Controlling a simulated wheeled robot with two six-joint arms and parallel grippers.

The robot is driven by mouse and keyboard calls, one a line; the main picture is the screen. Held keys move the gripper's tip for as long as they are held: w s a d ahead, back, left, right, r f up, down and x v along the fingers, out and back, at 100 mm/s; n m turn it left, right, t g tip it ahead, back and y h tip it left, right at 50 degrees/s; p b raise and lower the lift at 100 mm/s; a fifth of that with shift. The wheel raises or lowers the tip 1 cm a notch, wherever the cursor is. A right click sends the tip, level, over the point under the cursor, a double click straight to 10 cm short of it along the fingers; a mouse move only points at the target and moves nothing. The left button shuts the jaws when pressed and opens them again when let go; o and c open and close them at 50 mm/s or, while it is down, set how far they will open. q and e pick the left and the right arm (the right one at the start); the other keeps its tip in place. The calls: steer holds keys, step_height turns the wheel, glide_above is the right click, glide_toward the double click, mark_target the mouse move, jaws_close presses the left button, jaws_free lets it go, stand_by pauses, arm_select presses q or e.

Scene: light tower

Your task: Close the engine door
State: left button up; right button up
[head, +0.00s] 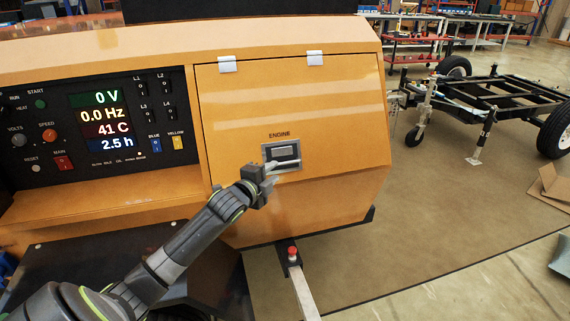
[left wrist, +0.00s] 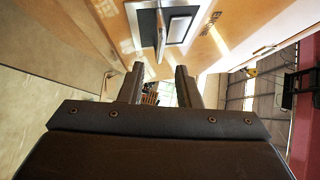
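The engine door (head: 300,110) is a yellow panel marked ENGINE, hanging down from two pale hinges at its top edge. It looks down against the housing; I cannot tell whether it is fully flush. A grey latch (head: 283,152) sits in its middle, with a thin lever standing out. My left gripper (head: 268,181) is just below and left of the latch. In the left wrist view, its two fingers (left wrist: 158,78) are apart with nothing between them, and the latch (left wrist: 178,27) with its protruding lever is beyond them. My right gripper is in neither view.
A control panel (head: 95,122) with lit readouts and switches is left of the door. A bar with a red knob (head: 293,252) sticks out below the door. A wheeled trailer frame (head: 500,95) stands at the right. The floor right of the housing is mostly clear.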

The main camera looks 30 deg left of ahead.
mark_target(285, 163)
arm_select(q)
steer(key=w, duration=0.5)
steer(key=w+f, duration=0.1)
steer(key=w, duration=0.2)
steer(key=shift+a+f, duration=0.1)
steer(key=shift+a, duration=0.15)
jaws_close()
